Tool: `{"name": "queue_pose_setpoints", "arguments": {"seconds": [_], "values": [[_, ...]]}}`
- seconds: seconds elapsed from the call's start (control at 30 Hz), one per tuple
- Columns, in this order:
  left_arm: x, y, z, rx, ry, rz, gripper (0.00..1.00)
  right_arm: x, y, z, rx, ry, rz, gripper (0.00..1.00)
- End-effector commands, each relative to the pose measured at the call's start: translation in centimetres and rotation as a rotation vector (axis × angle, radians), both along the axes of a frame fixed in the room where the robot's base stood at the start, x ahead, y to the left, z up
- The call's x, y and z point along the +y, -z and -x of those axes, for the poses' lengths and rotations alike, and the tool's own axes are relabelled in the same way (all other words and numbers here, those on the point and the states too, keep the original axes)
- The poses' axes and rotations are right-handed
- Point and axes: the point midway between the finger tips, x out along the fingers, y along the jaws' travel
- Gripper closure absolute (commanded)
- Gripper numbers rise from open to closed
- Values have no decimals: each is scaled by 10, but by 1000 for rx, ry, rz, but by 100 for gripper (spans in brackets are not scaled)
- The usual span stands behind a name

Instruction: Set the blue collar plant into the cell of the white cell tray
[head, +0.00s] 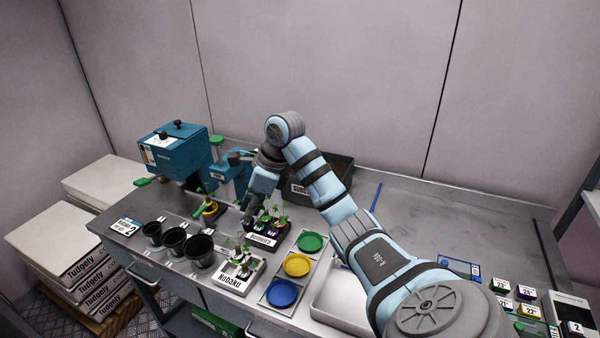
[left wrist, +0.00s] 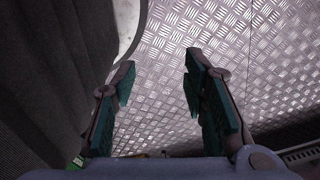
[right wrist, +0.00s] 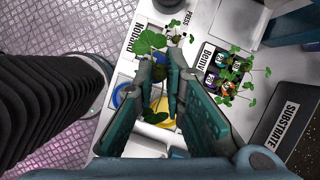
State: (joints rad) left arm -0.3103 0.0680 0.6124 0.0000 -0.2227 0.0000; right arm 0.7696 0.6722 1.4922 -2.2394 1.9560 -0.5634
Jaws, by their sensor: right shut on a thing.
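I cannot tell whether the held plant touches the tray. My left gripper (left wrist: 160,82) is open and empty above the metal floor.
A plant tray (right wrist: 204,72) holds several plants with coloured collars. Green (head: 311,242), yellow (head: 297,264) and blue (head: 282,293) dishes stand right of the white tray. Black pots (head: 199,251) stand left. A dark substrate bin (head: 335,170) and a blue machine (head: 175,150) stand behind.

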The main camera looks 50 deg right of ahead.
Motion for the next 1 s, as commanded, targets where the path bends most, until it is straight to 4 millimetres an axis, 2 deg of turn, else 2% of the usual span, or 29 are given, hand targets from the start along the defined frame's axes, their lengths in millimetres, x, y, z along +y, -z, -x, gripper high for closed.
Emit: {"name": "queue_pose_setpoints", "arguments": {"seconds": [0.03, 0.1, 0.17, 0.4, 0.5, 0.73, 1.0], "values": [[2, -27, 4, 6, 1, -3, 60, 1, -2, -2, 12, -19, -7, 100], [6, -41, 7, 10, 2, -9, 60, 0, 12, -5, 11, -43, -6, 100], [10, -44, 5, 7, 4, -14, 60, -1, 23, -5, 10, -54, -4, 100], [12, -30, -25, -44, 6, -17, 60, -3, 44, -5, 8, -52, -2, 100], [9, -20, -24, -41, 6, -13, 60, -4, 55, -5, 8, -51, -2, 100], [5, 3, -6, -11, 3, -7, 60, -3, 83, -5, 8, -51, -2, 100], [7, 28, -12, -20, 4, -10, 60, -3, 116, -6, 10, -50, -2, 100]]}}
